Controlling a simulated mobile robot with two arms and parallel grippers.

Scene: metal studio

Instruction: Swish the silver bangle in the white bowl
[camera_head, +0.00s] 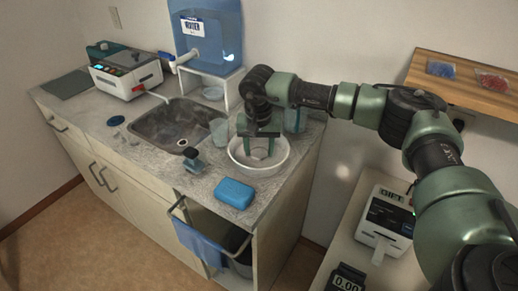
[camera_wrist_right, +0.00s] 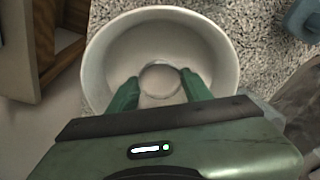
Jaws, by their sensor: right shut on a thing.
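The white bowl (camera_head: 257,171) stands on the speckled counter to the right of the sink. It fills the upper middle of the right wrist view (camera_wrist_right: 160,34). My right gripper (camera_head: 260,150) points down into the bowl. Its two green fingers (camera_wrist_right: 158,78) are shut on the silver bangle (camera_wrist_right: 159,63), which shows as a thin ring between the fingertips, inside the bowl's rim. In the head view the bangle is hidden by the gripper. Whether the bangle touches the bowl's bottom I cannot tell. My left gripper is not in view.
A blue sponge-like block (camera_head: 234,193) lies in front of the bowl, and a small dark-topped bottle (camera_head: 193,159) stands to its left. The sink (camera_head: 173,125), a blue water tank (camera_head: 206,35) on a stand and clear containers are close by. A wooden shelf (camera_head: 460,82) is at the right.

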